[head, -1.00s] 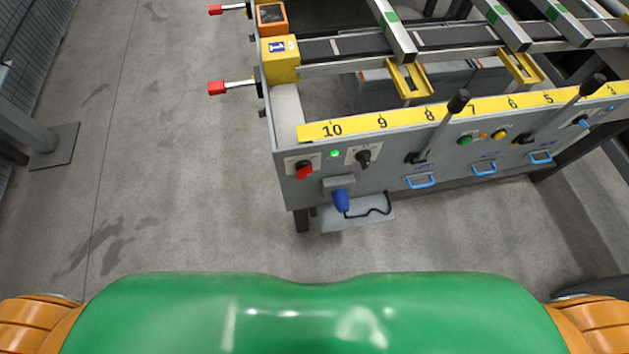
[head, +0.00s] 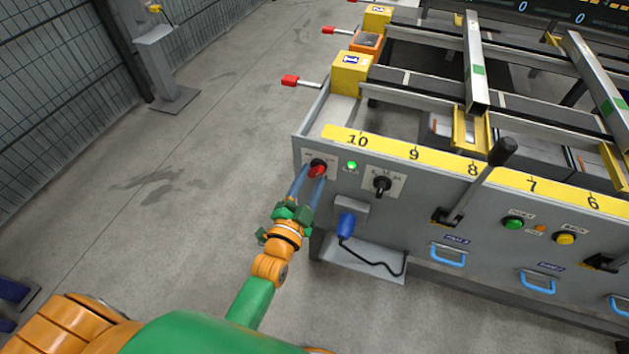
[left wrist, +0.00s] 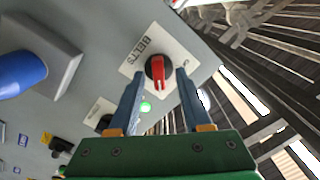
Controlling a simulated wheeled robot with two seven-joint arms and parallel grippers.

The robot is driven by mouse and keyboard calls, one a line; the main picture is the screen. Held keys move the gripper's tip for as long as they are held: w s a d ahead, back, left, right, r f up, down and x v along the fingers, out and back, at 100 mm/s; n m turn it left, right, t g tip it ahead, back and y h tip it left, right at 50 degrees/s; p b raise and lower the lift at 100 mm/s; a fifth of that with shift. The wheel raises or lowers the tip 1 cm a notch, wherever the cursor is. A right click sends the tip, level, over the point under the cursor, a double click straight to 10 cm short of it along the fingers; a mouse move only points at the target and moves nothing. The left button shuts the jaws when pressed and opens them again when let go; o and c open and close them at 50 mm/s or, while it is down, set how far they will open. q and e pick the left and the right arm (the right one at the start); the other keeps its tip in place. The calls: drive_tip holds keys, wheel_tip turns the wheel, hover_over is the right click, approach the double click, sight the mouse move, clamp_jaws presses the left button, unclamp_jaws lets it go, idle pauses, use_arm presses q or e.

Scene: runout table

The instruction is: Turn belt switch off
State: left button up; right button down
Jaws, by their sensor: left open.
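The belt switch (head: 317,168) is a red rotary knob on a white plate at the left end of the grey front panel. In the left wrist view the red knob (left wrist: 157,70) sits on a plate lettered BELTS. My left gripper (head: 309,180) is open at the switch; in the left wrist view its two blue fingers (left wrist: 157,85) stand on either side of the knob with gaps showing. Whether a finger touches the knob I cannot tell. A green lamp (head: 351,165) glows to the right of the switch. My right gripper is not in view.
A black selector knob (head: 382,185) is right of the lamp. A blue plug (head: 346,224) with a black cable hangs below. A black-handled lever (head: 476,181) sticks out of the panel. Red-tipped rods (head: 290,81) project at the table's left end.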

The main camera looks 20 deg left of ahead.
use_arm(q)
drive_tip(key=shift+w+d, duration=0.15)
drive_tip(key=shift+w, duration=0.45)
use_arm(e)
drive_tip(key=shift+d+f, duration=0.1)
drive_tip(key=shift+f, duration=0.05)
use_arm(q)
drive_tip(key=c, duration=0.7)
clamp_jaws()
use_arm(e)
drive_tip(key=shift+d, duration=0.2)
